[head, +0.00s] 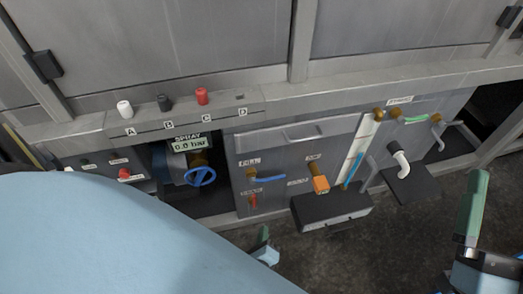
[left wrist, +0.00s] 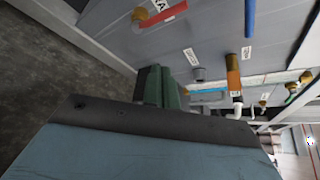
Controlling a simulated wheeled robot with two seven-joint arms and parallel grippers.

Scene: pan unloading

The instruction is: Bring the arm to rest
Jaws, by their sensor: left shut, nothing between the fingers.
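My left arm (head: 110,235) fills the lower left of the head view. Only a small part of my left gripper (head: 264,238) shows past it, low in front of the cabinet. In the left wrist view, the green fingers of my left gripper (left wrist: 158,88) are together and empty. My right gripper (head: 476,210) is at the right edge of the head view, with its green finger pointing up. Its jaw gap does not show clearly. I see nothing held in it.
A grey cabinet front carries a blue handwheel (head: 201,176), an orange valve (head: 320,184) and a white bent pipe (head: 400,160). A dark box (head: 332,212) juts out near the left gripper. White, black and red knobs (head: 202,96) stand on the ledge. The dark floor (head: 400,250) looks clear.

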